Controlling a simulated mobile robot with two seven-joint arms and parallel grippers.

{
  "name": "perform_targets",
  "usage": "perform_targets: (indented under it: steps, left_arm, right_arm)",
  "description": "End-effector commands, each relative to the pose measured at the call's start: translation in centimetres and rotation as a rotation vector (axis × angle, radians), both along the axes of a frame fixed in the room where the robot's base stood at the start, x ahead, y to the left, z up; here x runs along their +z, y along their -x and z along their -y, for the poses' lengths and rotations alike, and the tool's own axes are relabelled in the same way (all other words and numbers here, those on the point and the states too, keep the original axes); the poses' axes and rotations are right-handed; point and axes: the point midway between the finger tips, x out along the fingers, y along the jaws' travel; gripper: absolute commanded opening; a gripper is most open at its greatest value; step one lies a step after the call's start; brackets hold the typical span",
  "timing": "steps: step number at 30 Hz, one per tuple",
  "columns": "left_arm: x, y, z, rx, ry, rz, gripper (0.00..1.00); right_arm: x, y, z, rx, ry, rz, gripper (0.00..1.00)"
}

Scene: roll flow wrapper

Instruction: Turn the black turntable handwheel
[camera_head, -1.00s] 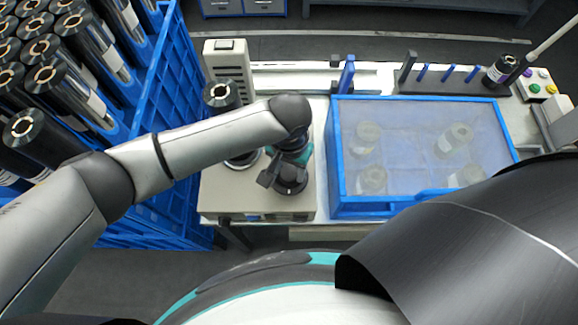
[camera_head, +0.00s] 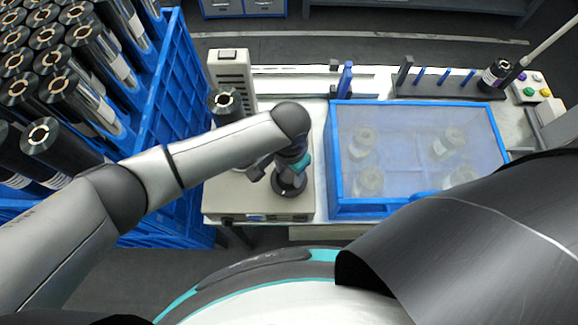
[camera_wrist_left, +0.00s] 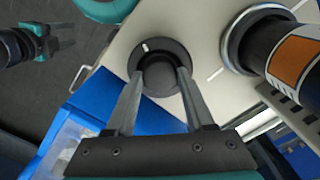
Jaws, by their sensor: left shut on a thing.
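The black turntable handwheel (camera_head: 289,187) is a round disc with a raised hub on the beige machine top. It also shows in the left wrist view (camera_wrist_left: 146,47), with a short white mark on its rim. My left gripper (camera_wrist_left: 160,78) comes down from above, its two fingers on either side of the hub and shut on it. In the head view my left gripper (camera_head: 290,176) partly hides the wheel. My right gripper (camera_wrist_left: 66,36) shows small at the left wrist view's upper left, away from the wheel; its jaw state is unclear.
A black film roll (camera_head: 225,103) stands on the machine beside the wheel, close to my left arm. A blue-framed clear cover (camera_head: 337,150) lies to the right. A blue crate (camera_head: 180,90) with many rolls is on the left. Coloured buttons (camera_head: 533,87) sit at far right.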

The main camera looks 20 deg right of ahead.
Motion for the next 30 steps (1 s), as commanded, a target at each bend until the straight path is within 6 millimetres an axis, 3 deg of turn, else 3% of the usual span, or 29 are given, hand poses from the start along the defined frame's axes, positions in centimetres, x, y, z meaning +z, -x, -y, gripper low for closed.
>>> perform_targets:
  steps: [15,30]
  left_arm:
    - [0.1,0.0,0.0,-0.412,-0.001,-0.001,0.0]
    - [0.0,0.0,0.0,-0.549,0.0,0.0,0.0]
  right_arm:
    - [2.4,0.0,0.0,0.0,0.0,-0.001,0.5]
    - [2.8,0.1,0.0,0.0,0.0,-0.001,0.5]
